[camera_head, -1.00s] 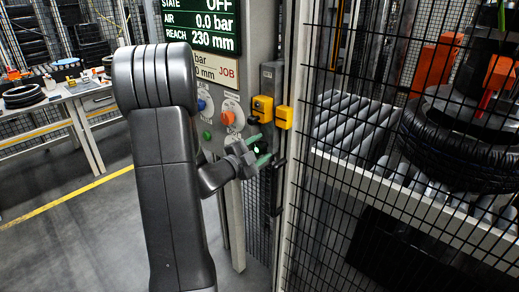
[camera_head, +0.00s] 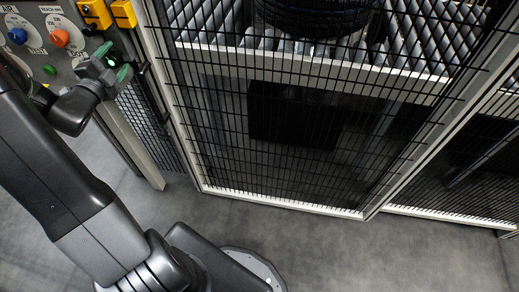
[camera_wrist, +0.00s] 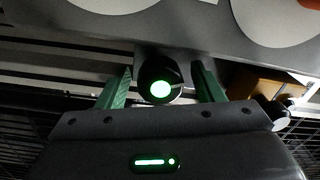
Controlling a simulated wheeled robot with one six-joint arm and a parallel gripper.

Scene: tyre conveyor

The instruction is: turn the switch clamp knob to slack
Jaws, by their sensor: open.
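In the wrist view a black round knob (camera_wrist: 160,85) with a glowing green face sits between the two green fingers of my gripper (camera_wrist: 161,76). The fingers are open, one on each side, with small gaps visible between them and the knob. No clamp label can be read, so I cannot tell for sure that it is the clamp knob. In the head view my gripper (camera_head: 114,61) is at the right edge of the grey control panel (camera_head: 82,20), its green fingers spread. A small green glow shows between them; the knob is mostly hidden there.
The panel also has a blue knob (camera_head: 17,36), an orange knob (camera_head: 60,38) and a green button (camera_head: 49,69). Yellow boxes (camera_head: 95,14) are above my gripper. A mesh fence (camera_head: 300,90) stands close on the right. The floor (camera_head: 400,255) in front is clear.

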